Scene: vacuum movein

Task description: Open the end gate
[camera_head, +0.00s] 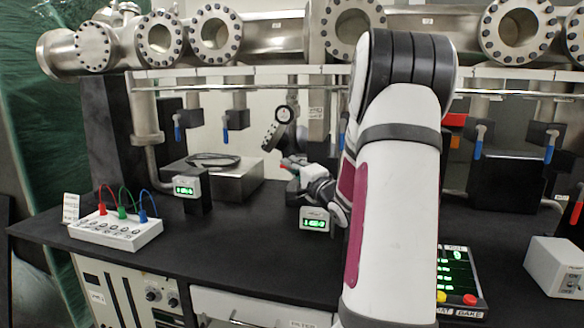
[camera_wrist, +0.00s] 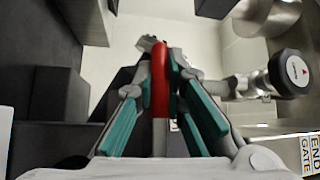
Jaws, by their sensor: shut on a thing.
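My gripper (camera_head: 299,172) is at the middle of the bench in the head view, beneath the chamber. In the wrist view my gripper (camera_wrist: 160,90) has its teal-padded fingers closed on both sides of a red handle (camera_wrist: 159,66). The handle joins a grey metal piece at its far end. An "END GATE" label (camera_wrist: 309,153) shows at the right edge of the wrist view. My arm hides much of the area behind it in the head view, and the handle's mount is not clear.
Blue-handled valves (camera_head: 177,128) hang below the rail (camera_head: 235,86). A green-lit readout (camera_head: 315,223) stands close below my gripper. The front bench (camera_head: 240,255) is clear.

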